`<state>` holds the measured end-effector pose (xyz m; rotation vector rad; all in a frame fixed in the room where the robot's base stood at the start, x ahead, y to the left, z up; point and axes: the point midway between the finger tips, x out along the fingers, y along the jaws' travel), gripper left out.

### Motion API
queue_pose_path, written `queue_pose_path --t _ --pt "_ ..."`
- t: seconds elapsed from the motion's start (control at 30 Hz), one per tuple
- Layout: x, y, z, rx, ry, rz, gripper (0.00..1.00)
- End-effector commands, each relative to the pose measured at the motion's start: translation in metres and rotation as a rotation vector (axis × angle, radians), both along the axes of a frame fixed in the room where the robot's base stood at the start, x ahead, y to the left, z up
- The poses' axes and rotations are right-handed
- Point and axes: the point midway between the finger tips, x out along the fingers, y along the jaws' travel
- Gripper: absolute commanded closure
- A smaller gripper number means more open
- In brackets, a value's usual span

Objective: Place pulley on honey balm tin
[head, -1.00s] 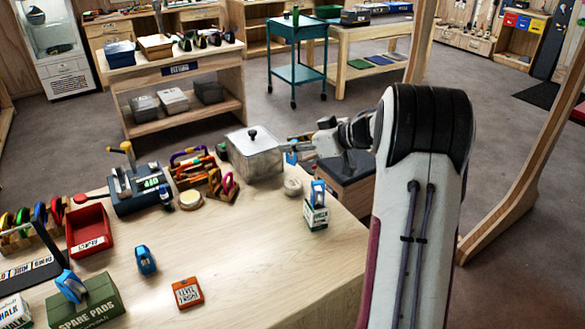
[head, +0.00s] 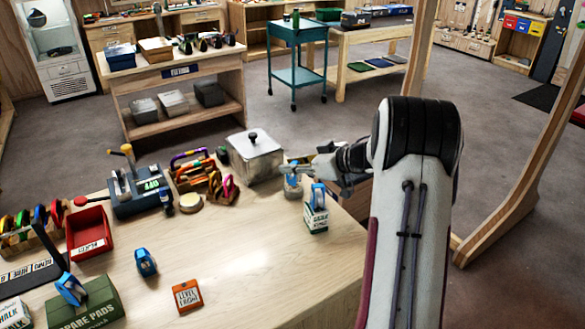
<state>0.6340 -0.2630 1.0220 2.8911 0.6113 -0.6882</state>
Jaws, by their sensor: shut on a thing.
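My gripper (head: 292,169) is in the head view at the table's far right, pointing left. It is shut on a blue pulley (head: 292,180), which hangs low beneath the fingers. A small round pale tin (head: 293,191), likely the honey balm tin, lies directly under the pulley; its label cannot be read. The pulley overlaps the tin in view, and I cannot tell whether they touch. The gripper and pulley hide part of the tin. Another round tin (head: 190,203) with a pale top sits further left.
Close by are a blue device on a white-and-green carton (head: 316,218) in front and a lidded metal pot (head: 255,158) behind left. Another blue device (head: 146,262), an orange box (head: 187,295) and a red bin (head: 90,232) lie left.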

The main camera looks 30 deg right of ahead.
Motion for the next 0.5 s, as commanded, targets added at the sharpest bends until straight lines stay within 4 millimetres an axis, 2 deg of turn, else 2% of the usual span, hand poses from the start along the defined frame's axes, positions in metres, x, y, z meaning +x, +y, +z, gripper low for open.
queue_pose_path --t 0.13,0.5 --pt "0.0001 -0.0001 -0.0079 0.0 -0.001 -0.001 1.0" --pt "0.0 -0.0001 -0.0097 0.0 0.0 -0.001 1.0"
